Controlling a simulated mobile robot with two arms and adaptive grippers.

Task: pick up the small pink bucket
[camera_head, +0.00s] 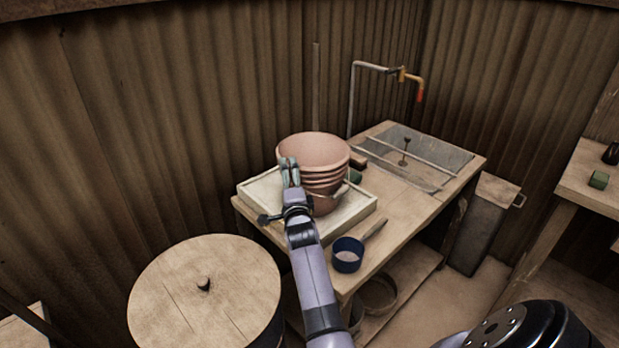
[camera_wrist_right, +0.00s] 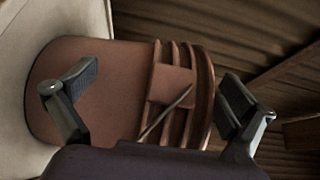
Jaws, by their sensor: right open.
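The pink bucket (camera_head: 325,150) stands upright on a pale shallow tray (camera_head: 357,210) on the wooden table. It has several ridges below its rim and a thin handle at its side. My right gripper (camera_head: 290,166) is at the bucket's near left side, by the rim. In the right wrist view the bucket (camera_wrist_right: 105,105) fills the middle, turned sideways in the picture. The open fingers of my right gripper (camera_wrist_right: 160,88) lie across its side, one toward the base and one by the rim. I cannot tell whether they touch it. My left gripper is not in view.
A dark blue cup (camera_head: 347,256) stands on the table's near edge, with a trowel-like tool beside it. A metal plate (camera_head: 425,165) with rails lies behind to the right. A round wooden lid (camera_head: 190,300) is at the lower left. Corrugated walls close off the back.

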